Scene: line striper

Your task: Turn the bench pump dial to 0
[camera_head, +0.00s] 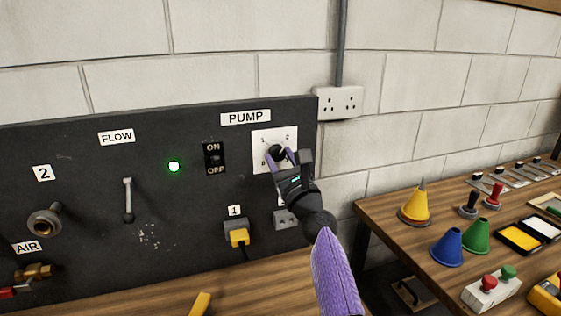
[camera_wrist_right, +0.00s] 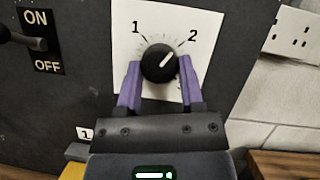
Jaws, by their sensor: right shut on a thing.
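The pump dial (camera_head: 277,153) is a black round knob on a white plate (camera_head: 262,139) under the PUMP label (camera_head: 245,117). In the right wrist view the dial (camera_wrist_right: 160,62) has a white pointer line aimed up and right, toward the 2 side. The numbers 1 and 2 show above it; the lower part of the plate is hidden by my gripper. My right gripper (camera_head: 281,160) is shut on the dial, its purple fingers on either side of it, also seen in the right wrist view (camera_wrist_right: 158,80). My left gripper is not in view.
Left of the dial are an ON/OFF switch (camera_head: 214,158), a lit green lamp (camera_head: 174,166) and the FLOW lever (camera_head: 128,200). A yellow plug (camera_head: 239,237) sits in socket 1 below. A side bench (camera_head: 380,215) at right holds cones and buttons.

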